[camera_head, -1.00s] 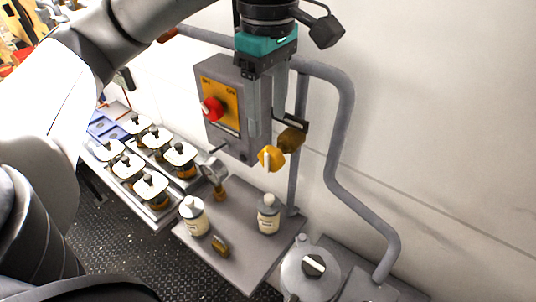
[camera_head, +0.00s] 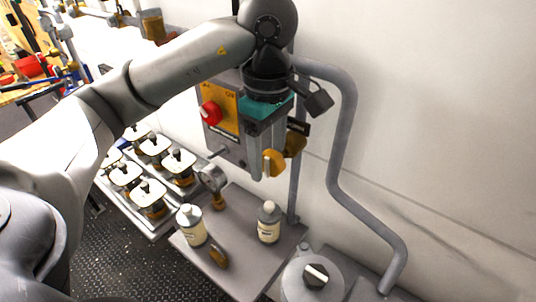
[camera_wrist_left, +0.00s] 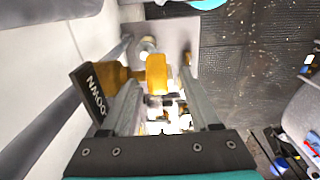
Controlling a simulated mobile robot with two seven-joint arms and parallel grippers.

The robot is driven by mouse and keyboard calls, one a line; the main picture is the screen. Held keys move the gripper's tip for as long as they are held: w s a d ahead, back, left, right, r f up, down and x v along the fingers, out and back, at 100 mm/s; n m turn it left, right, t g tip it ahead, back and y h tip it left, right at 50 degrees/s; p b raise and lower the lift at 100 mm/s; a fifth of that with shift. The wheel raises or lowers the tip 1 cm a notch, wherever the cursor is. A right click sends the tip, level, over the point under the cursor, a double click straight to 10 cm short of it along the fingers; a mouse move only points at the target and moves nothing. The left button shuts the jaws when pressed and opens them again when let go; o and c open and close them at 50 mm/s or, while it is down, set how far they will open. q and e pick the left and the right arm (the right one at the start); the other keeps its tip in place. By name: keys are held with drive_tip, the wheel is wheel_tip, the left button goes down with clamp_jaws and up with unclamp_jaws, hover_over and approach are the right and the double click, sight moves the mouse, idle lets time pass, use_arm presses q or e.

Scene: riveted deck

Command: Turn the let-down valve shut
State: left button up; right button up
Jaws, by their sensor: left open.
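The let-down valve has a yellow handle (camera_head: 274,163) and a brass body (camera_head: 294,144) on the grey upright pipe, with a dark label plate (camera_head: 298,126) above. In the left wrist view the yellow handle (camera_wrist_left: 157,74) shows between the two fingertips, and the plate (camera_wrist_left: 98,92) reads partly "DOWN". My left gripper (camera_head: 257,176) is open, its fingers pointing down just left of the handle in the head view. It also shows open in the wrist view (camera_wrist_left: 160,80). I cannot tell whether a finger touches the handle. My right gripper is out of view.
A grey control box with a red knob (camera_head: 210,113) stands behind the left gripper. A gauge (camera_head: 212,178) and two bottles (camera_head: 191,226) (camera_head: 268,222) are at the grey shelf (camera_head: 242,258) below. A bent grey pipe (camera_head: 342,160) runs at right. Several lidded jars (camera_head: 149,198) stand at left.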

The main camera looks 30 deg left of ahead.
use_arm(q)
clamp_jaws()
idle(0.4)
